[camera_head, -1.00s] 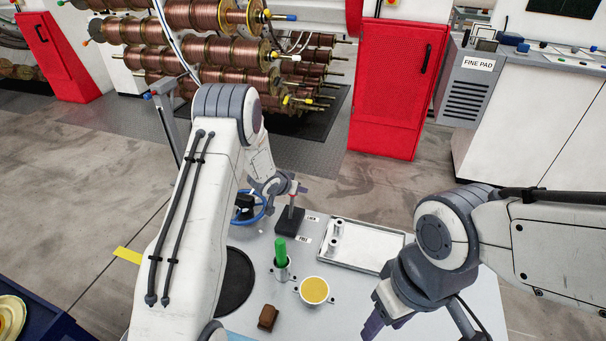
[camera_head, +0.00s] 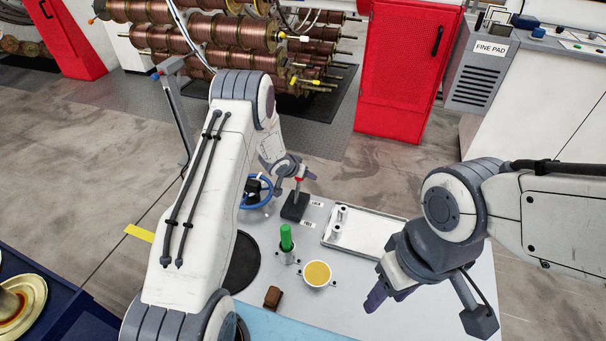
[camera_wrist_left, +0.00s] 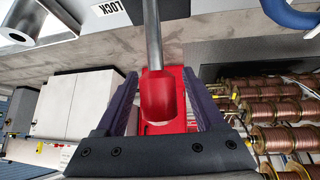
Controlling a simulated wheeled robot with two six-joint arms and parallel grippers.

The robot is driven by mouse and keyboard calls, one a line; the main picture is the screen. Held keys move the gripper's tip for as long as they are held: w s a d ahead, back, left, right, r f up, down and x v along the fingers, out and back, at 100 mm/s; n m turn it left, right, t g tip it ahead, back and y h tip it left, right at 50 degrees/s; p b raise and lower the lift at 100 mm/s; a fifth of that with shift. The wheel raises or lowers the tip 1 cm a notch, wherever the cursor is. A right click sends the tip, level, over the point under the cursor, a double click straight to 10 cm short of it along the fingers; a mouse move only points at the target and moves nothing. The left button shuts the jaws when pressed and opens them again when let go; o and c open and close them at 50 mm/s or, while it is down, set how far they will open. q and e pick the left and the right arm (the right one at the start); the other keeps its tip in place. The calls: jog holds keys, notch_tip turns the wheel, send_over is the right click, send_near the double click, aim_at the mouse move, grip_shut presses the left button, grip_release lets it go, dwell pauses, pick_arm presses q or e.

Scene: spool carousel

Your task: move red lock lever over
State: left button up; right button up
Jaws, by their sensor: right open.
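The red lock lever (camera_head: 299,181) stands on a small dark base (camera_head: 295,207) at the back of the table, beside the LOCK and FREE labels. In the left wrist view its red handle (camera_wrist_left: 159,100) and grey rod (camera_wrist_left: 153,35) lie between the fingers of my left gripper (camera_wrist_left: 160,78). In the head view my left gripper (camera_head: 292,170) is small and at the lever's top. My right gripper (camera_head: 385,293) is open and empty, above the table's right part.
A green-handled tool (camera_head: 286,237) stands in a metal holder. A yellow-filled cup (camera_head: 317,273), a brown block (camera_head: 272,297), a white tray (camera_head: 365,246) and a black disc (camera_head: 242,265) are nearby. A blue ring (camera_head: 264,192) lies behind the lever's left side.

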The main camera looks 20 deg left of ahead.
pick_arm(q)
jog(key=v, duration=1)
jog(key=shift+s+r, duration=0.15)
jog(key=shift+r, duration=0.1)
